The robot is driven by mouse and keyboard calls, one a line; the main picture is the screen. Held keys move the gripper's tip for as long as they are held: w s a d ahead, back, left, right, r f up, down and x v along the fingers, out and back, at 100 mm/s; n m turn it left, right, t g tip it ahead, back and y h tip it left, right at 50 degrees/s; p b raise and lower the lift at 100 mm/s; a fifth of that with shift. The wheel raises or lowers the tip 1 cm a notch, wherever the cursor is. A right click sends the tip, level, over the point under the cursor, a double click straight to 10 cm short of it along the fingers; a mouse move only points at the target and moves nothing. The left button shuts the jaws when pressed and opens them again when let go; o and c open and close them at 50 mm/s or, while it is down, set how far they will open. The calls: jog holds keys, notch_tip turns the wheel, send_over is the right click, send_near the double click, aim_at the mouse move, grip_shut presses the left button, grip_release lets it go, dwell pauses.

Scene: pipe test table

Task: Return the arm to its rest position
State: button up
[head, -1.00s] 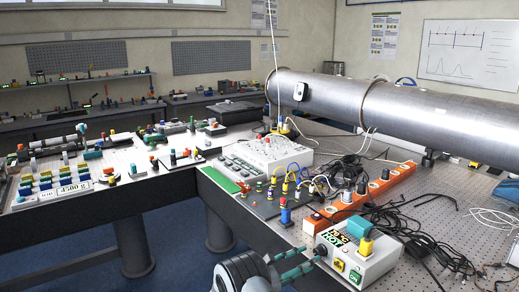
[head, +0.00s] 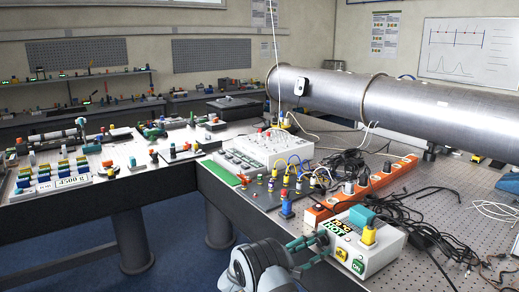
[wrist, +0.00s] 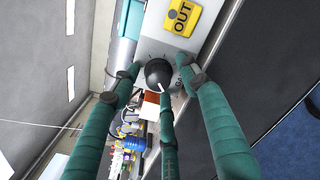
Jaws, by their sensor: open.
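My gripper (head: 324,244) has several teal fingers and reaches from the bottom centre toward the left side of a white box (head: 378,258). The box has a "HOT" display, a yellow button and a green "ON" button. In the wrist view, my gripper (wrist: 158,76) is open, its fingers spread around a black knob (wrist: 157,73) with a white pointer line. The side fingertips look apart from the knob; the middle finger lies just below it, and I cannot tell whether it touches. The rest of my arm is mostly out of view.
An orange socket strip (head: 362,190), black cables (head: 425,215) and a blue-topped plug (head: 287,204) stand near the box. A large metal pipe (head: 420,107) lies behind. Blue floor (head: 185,255) shows left of my gripper.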

jog(key=m+b, duration=0.1)
jog(key=m, duration=0.4)
jog(key=shift+m+b, duration=0.3)
jog(key=shift+b, duration=0.05)
jog(key=m, duration=0.5)
jog(key=shift+w+r+b, duration=0.1)
jog(key=shift+r+b, duration=0.05)
jog(key=shift+b, duration=0.2)
